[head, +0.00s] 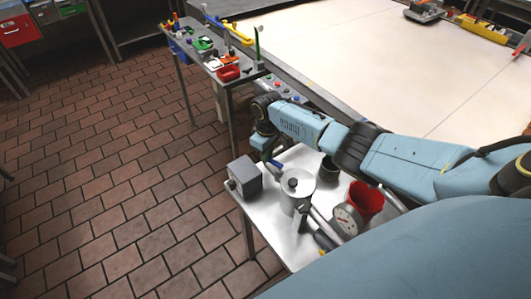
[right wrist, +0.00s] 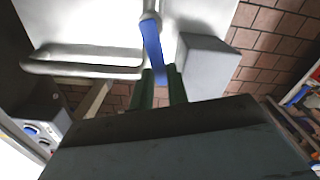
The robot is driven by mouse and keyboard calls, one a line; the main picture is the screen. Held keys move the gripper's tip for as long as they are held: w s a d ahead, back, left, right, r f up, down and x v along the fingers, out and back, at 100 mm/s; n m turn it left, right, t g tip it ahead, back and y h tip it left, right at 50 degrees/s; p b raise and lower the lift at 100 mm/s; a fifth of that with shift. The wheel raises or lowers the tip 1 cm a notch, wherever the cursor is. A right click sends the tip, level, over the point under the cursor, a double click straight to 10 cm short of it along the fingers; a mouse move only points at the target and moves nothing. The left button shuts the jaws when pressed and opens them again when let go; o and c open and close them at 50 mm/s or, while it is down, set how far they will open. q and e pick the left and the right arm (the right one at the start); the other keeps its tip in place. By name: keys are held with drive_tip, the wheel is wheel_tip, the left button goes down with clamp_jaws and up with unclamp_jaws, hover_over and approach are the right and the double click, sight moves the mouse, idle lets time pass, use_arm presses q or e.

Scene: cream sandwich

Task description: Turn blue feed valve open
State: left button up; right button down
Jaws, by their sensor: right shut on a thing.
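The blue feed valve handle (right wrist: 153,42) hangs from a grey metal pipe fitting (right wrist: 151,14) in the right wrist view. Its free end runs between the green fingers of my right gripper (right wrist: 161,76), which is shut on it. In the head view the blue handle (head: 274,164) shows as a small piece below the end of my right arm, over the metal side table. The fingertips of my right gripper (head: 267,150) are mostly hidden there. My left gripper is not in view.
The metal table (head: 284,242) holds a grey box (head: 244,177), a lidded metal pot (head: 297,186), a dark cup (head: 328,172), a red container (head: 364,200) and a round dial (head: 346,220). A second table with small tools stands behind. The brick-tiled floor at left is clear.

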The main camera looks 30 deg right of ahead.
drive_tip(key=shift+w+d+r+m+p, duration=0.1)
drive_tip(key=shift+d+m+p, duration=0.15)
drive_tip(key=shift+m, duration=0.5)
drive_tip(key=shift+w+d+m+p, duration=0.15)
drive_tip(key=shift+d+m, duration=0.2)
drive_tip(key=shift+m, duration=0.4)
drive_tip(key=c, duration=1.4)
unclamp_jaws()
drive_tip(key=shift+o, duration=0.2)
wheel_tip(320, 180, up, 13)
drive_tip(key=p, duration=0.1)
drive_tip(key=shift+r, duration=0.15)
